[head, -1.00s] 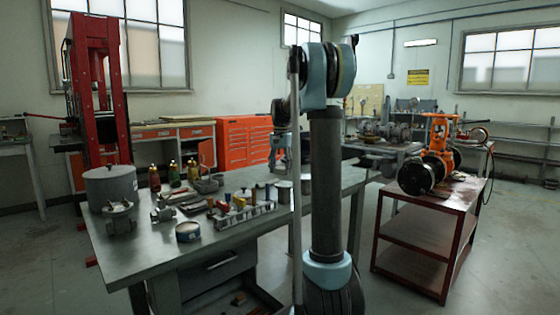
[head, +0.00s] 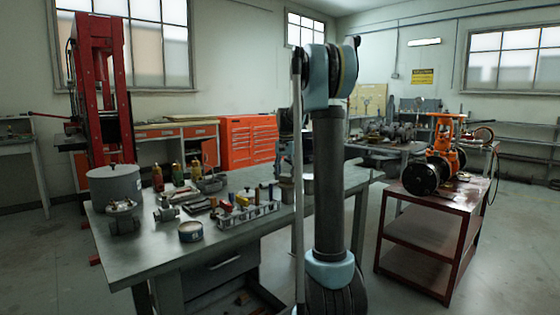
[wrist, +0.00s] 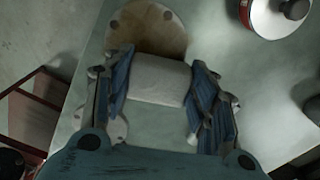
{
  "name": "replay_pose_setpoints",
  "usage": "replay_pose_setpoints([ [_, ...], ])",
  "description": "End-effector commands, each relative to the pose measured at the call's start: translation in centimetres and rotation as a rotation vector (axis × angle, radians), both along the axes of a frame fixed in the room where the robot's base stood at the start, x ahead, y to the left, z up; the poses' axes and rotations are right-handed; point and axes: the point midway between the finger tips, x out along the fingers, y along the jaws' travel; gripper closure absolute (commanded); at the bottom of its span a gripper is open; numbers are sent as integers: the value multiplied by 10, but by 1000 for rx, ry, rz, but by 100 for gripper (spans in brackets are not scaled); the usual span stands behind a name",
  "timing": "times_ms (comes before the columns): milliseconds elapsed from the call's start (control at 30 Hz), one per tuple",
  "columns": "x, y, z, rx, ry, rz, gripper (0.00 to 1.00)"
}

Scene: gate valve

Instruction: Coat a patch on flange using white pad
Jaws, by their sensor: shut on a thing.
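My gripper (wrist: 160,66) is shut on the white pad (wrist: 158,84), which sits between its two blue-lined fingers in the wrist view. A round tan flange face (wrist: 146,20) with bolt holes lies just beyond the pad, on a pale grey-green surface. The pad hides the near part of it. A paler round part with holes (wrist: 113,130) shows below the pad, partly behind the left finger. I cannot tell whether the pad touches the flange. In the head view my arm hides the gripper and the pad.
A red tin with a white top (wrist: 280,14) stands right of the flange. The metal bench (head: 140,255) holds a grey pot (head: 114,184), a small tin (head: 191,231) and a tray of small items (head: 246,214). A dark red cart (head: 430,235) carries an orange valve (head: 444,150).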

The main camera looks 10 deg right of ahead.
Motion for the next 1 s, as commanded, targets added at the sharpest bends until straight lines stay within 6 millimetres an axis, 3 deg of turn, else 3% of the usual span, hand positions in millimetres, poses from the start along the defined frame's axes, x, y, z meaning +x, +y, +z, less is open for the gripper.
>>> replay_pose_setpoints([
  [233, -3, 5, 0, 0, 0, -17, 74],
  [333, -3, 7, 18, -1, 1, -14, 74],
  [1000, -3, 12, 76, -1, 1, -7, 74],
])
